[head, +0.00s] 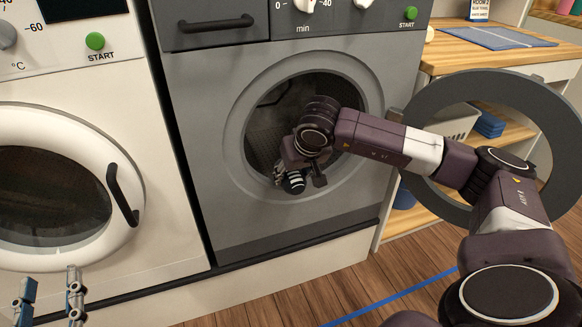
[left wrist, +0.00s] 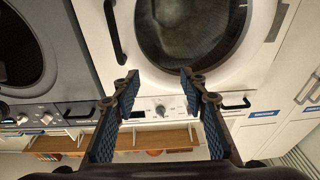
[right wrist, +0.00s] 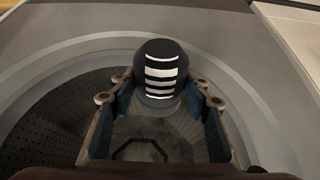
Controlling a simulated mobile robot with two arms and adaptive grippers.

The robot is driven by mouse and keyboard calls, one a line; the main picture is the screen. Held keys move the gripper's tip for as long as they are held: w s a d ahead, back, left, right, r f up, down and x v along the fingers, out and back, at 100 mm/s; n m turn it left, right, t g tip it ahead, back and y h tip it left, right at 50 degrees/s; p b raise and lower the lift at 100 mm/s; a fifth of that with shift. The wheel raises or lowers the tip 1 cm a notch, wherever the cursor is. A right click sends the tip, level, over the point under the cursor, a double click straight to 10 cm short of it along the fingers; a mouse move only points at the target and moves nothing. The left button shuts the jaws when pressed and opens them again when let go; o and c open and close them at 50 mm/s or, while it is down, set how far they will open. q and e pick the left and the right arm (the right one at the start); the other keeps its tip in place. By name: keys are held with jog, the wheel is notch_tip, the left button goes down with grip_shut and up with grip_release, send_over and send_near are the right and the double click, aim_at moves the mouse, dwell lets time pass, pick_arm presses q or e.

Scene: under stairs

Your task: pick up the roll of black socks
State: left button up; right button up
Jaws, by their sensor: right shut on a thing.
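The roll of black socks (right wrist: 162,72), black with white stripes, sits between the fingertips of my right gripper (right wrist: 160,84) in the right wrist view. The gripper is shut on it. In the head view the roll (head: 293,184) shows at the lower part of the grey machine's round opening, partly hidden by my gripper. My left gripper (head: 48,284) is open and empty at the lower left, in front of the white machine. Its spread fingers also show in the left wrist view (left wrist: 159,82).
The grey machine (head: 205,200) has its round door (head: 425,100) swung open to the right, close to my right arm. The white machine (head: 165,225) has its door shut. A wooden shelf unit (head: 450,55) with blue folded cloth (head: 489,124) stands at right.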

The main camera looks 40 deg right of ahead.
jog(key=shift+s+a+r+g+p, duration=0.15)
jog(key=shift+s+r+g+p, duration=0.4)
jog(key=shift+p, duration=0.5)
jog(key=shift+s+a+p, duration=0.15)
jog(key=shift+s+p, duration=0.35)
jog(key=shift+p, duration=0.2)
pick_arm(q)
jog(key=s+a+f+g+y, duration=0.1)
jog(key=s+f+g, duration=0.3)
jog(key=f, duration=0.5)
jog(key=s+a+f+g+y, duration=0.2)
jog(key=f+g, duration=0.4)
jog(key=f, duration=0.4)
jog(key=shift+s+a+f+n+g, duration=0.3)
jog(key=shift+s+a, duration=0.35)
jog(key=shift+s, duration=0.55)
pick_arm(e)
jog(key=shift+g, duration=0.25)
pick_arm(q)
jog(key=shift+r, duration=0.1)
